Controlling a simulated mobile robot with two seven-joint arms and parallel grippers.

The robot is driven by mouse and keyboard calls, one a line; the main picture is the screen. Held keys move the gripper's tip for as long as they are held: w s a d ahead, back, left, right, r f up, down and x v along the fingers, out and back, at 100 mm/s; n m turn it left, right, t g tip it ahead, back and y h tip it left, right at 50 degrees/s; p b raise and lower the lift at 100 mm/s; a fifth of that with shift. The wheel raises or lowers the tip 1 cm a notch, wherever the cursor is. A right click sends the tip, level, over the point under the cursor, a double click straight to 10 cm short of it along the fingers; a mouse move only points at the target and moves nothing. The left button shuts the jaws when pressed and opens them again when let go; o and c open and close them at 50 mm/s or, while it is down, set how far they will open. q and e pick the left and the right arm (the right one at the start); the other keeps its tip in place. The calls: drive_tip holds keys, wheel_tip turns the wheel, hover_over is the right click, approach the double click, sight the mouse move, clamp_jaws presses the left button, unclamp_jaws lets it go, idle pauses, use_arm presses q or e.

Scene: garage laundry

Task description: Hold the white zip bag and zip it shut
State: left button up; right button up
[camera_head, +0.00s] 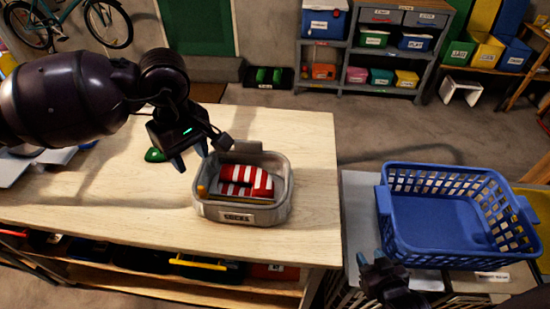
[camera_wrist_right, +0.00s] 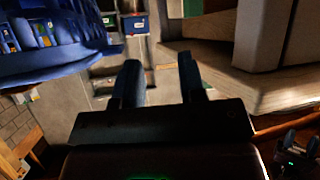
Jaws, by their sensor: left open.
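A blue laundry basket (camera_head: 391,225) stands on a lower surface at right, beyond a gap from the table (camera_head: 130,205). A small green object (camera_head: 153,155) lies near my left gripper. Shelves (camera_head: 340,65) stand at the back. The table's front left is clear.

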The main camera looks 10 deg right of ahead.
drive_tip(key=w+a+r+n+t+y, duration=0.35)
drive_tip(key=w+a+r+n, duration=0.2)
drive_tip(key=r, duration=0.35)
drive_tip(key=w+a+r+n+t+y, duration=0.3)
drive_tip(key=w+a+r+n+y, duration=0.15)
drive_tip(key=a+r, duration=0.3)
drive_tip(key=a+r+n+g+y, duration=0.7)
drive_tip(key=a+n+y, duration=0.3)
drive_tip(key=n+y, duration=0.1)
drive_tip(key=s+a+n+g, duration=0.4)
drive_tip(key=a+n+g, duration=0.2)
drive_tip(key=n+g, duration=0.4)
drive_tip(key=n+g+h, duration=0.1)
drive_tip(key=g+h, duration=0.1)
drive_tip(key=h, duration=1.6)
hover_over(288, 188)
wheel_tip(288, 188, down, 3)
drive_tip(key=shift+d+t, duration=0.15)
drive_tip(key=shift+t, duration=0.1)
drive_tip(key=f, duration=1)
drive_tip(key=shift+w+a+f, duration=0.1)
drive_tip(key=shift+a+f, duration=0.1)
drive_tip(key=shift+f, duration=0.1)
